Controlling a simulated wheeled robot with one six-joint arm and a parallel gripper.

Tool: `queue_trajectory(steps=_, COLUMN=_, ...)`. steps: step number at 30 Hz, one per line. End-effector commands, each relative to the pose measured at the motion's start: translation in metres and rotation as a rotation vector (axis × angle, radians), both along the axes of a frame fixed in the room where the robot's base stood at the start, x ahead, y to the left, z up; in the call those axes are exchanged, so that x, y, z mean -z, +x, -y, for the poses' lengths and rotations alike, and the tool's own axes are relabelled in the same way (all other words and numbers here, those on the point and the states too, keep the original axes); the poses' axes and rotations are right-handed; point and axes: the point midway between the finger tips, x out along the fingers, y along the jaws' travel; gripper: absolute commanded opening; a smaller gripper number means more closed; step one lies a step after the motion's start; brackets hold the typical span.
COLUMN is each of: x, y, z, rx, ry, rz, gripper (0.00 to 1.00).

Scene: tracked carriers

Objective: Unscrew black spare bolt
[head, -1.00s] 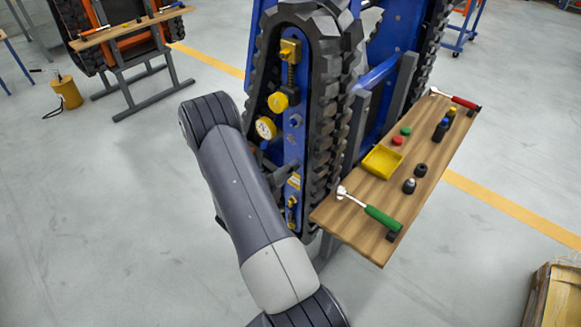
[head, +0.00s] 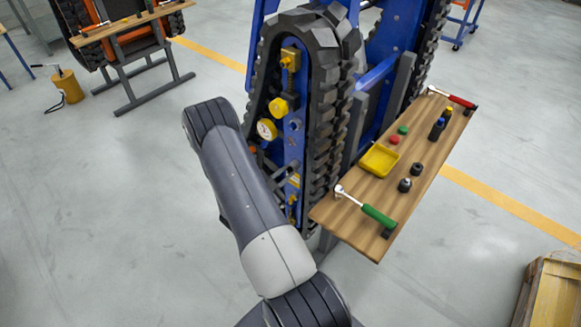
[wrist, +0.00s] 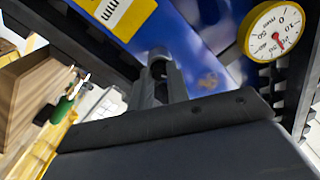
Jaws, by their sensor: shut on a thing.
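In the wrist view, the grey fingers of my gripper (wrist: 160,76) are closed around a small dark round piece, which looks like the black spare bolt (wrist: 157,56), in front of the blue carrier frame (wrist: 185,35). Only its end shows between the fingers; its thread and seat are hidden. A white dial gauge with a yellow rim (wrist: 275,32) sits at the upper right, apart from the fingers. In the head view, my arm covers the gripper and the bolt. The blue tracked carrier (head: 292,130) stands beyond the arm, with yellow fittings along its inner plate.
A wooden shelf (head: 345,228) to the right holds a yellow tray (head: 380,159), dark sockets (head: 405,185), a green-handled ratchet (head: 378,216) and a red-handled one (head: 462,102). Black track (head: 322,130) stands close beside my gripper's area.

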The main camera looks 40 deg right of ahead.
Motion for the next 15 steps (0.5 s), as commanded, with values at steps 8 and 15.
queue_trajectory(steps=8, x=0.0007, y=0.0001, z=0.0003, rx=0.000, ry=0.001, rz=0.003, gripper=0.26)
queue_trajectory(steps=15, x=0.0004, y=0.0000, z=0.0001, rx=0.000, ry=0.000, rz=0.004, gripper=0.31)
